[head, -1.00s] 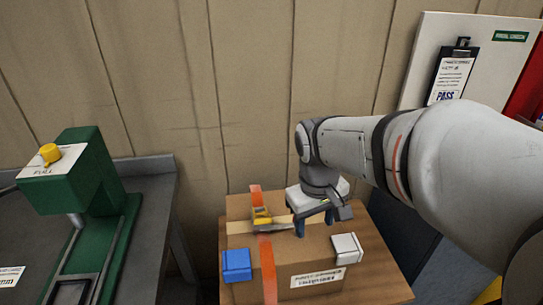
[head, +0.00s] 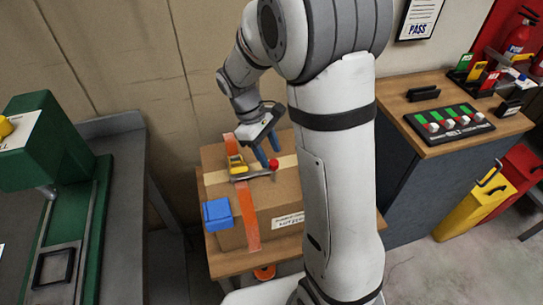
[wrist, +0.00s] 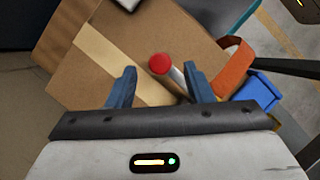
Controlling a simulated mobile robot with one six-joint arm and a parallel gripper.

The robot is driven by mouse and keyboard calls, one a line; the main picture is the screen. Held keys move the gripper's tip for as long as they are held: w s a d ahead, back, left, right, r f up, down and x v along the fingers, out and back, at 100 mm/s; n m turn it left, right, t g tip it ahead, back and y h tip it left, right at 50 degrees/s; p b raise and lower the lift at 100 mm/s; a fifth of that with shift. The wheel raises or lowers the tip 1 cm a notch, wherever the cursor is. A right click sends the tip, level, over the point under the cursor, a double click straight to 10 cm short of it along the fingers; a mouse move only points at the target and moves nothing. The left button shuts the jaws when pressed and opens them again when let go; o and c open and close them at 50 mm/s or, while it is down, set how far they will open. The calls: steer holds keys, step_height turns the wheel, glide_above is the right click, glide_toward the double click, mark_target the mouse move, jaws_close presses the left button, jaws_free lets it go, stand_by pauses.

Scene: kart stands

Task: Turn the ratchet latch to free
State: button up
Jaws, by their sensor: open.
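The ratchet latch (head: 237,166) has a yellow body and sits on the orange strap (head: 246,210) across a cardboard box (head: 280,190). Its grey lever (head: 254,175) points right along the box top and ends in a red knob (head: 273,164). My gripper (head: 269,153) is open above the box, its blue fingers just above and beside the knob. In the wrist view, the red knob (wrist: 159,64) shows between the two fingertips (wrist: 163,76), with the lever running to the right finger. I cannot tell whether a finger touches it. The yellow body is not clearly visible in the wrist view.
The box stands on a wooden table (head: 228,266). A blue block (head: 217,214) is at its front left corner. A green machine (head: 85,190) stands left. A counter with a switch panel (head: 450,124) stands right. My arm hides the box's right side.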

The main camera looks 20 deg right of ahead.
steer(key=shift+x, duration=1.3)
jaws_close()
